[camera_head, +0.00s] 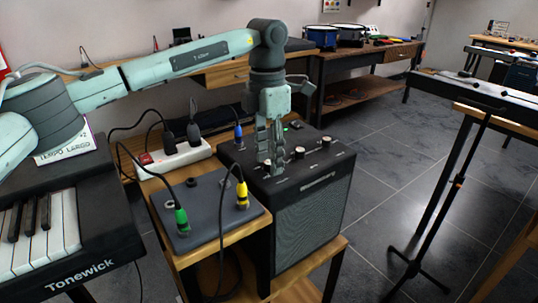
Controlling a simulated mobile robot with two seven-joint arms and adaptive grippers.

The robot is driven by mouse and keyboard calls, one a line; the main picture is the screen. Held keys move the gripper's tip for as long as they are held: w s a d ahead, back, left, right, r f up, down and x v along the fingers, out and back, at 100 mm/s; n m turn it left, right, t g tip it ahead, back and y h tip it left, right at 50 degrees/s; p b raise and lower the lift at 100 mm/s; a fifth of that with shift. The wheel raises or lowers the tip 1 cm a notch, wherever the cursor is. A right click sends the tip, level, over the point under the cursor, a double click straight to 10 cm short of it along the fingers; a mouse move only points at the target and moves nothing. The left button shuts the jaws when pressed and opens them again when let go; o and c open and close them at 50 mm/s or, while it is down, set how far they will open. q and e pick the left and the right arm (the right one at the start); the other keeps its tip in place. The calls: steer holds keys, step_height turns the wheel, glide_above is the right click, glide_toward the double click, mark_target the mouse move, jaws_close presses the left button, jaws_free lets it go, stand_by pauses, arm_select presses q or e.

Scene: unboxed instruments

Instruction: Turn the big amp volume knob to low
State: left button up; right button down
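The black amp (313,222) stands on a wooden stand, its grille facing front right and its controls on top. My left gripper (270,168) points straight down at the left part of the amp's top panel. Its two fingers look close together, and the gap between them is too small to read. A light spot at the fingertips may be a knob, mostly hidden by the fingers; I cannot tell whether they touch it. Two smaller knobs, a middle one (299,153) and a right one (326,141), show clear of the gripper. My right gripper is not in view.
A grey pedal board (207,212) with green and yellow plugs (242,195) sits left of the amp, with cables looping over it. A white power strip (178,157) lies behind it. A Tonewick keyboard (65,240) is at left. Open floor lies right of the amp.

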mark_target(268, 161)
arm_select(q)
step_height(268, 161, up, 12)
steer(key=shift+w, duration=0.2)
stand_by(0.4)
steer(key=shift+a, duration=0.1)
